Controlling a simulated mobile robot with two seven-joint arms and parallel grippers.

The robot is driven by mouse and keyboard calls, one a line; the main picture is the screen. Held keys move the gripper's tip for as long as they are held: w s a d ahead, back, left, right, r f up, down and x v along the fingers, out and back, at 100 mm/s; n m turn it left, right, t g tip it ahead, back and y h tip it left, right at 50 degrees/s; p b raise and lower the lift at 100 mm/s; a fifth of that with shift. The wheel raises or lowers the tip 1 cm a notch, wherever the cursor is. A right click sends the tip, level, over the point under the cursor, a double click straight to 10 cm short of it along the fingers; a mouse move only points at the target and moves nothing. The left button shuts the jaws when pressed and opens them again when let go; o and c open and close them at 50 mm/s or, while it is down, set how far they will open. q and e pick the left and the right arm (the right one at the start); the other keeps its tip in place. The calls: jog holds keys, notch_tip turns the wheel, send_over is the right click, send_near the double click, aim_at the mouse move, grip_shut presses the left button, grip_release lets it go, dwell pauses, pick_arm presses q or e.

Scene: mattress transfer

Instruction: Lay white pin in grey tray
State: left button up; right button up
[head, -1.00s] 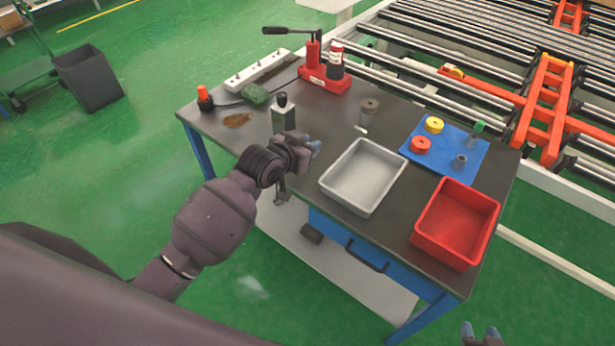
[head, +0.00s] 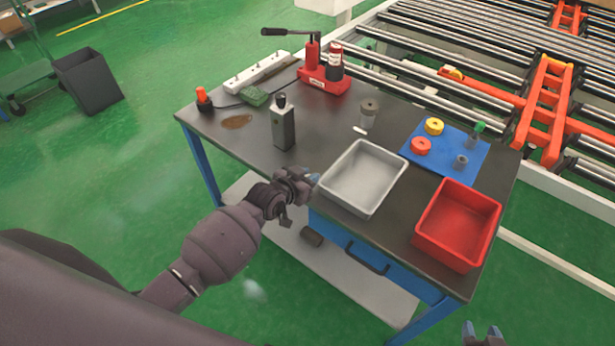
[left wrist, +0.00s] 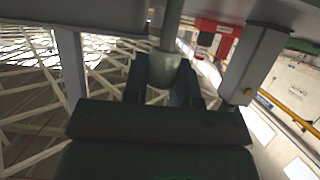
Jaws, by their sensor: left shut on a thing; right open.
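My left gripper (head: 312,178) is just left of the grey tray (head: 332,201), near the table's front edge. In the left wrist view its fingers (left wrist: 164,78) are shut on a pale grey-green rod (left wrist: 168,40) with a thicker rounded end; I cannot tell for sure that this is the white pin. The head view hides the rod. The grey tray looks empty. A small white piece (head: 360,130) lies on the table behind the tray, by a grey cylinder. My right gripper (head: 482,331) is open and empty at the bottom, in front of the table.
A red bin (head: 443,253) stands right of the tray. A blue mat (head: 444,154) with rings and pegs lies behind it. A dark bottle-like block (head: 283,127) stands left of the tray, and a red jack (head: 325,79) stands at the back.

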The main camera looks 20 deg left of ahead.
pick_arm(q)
jog(key=shift+f, duration=0.15)
jog(key=o, duration=0.9)
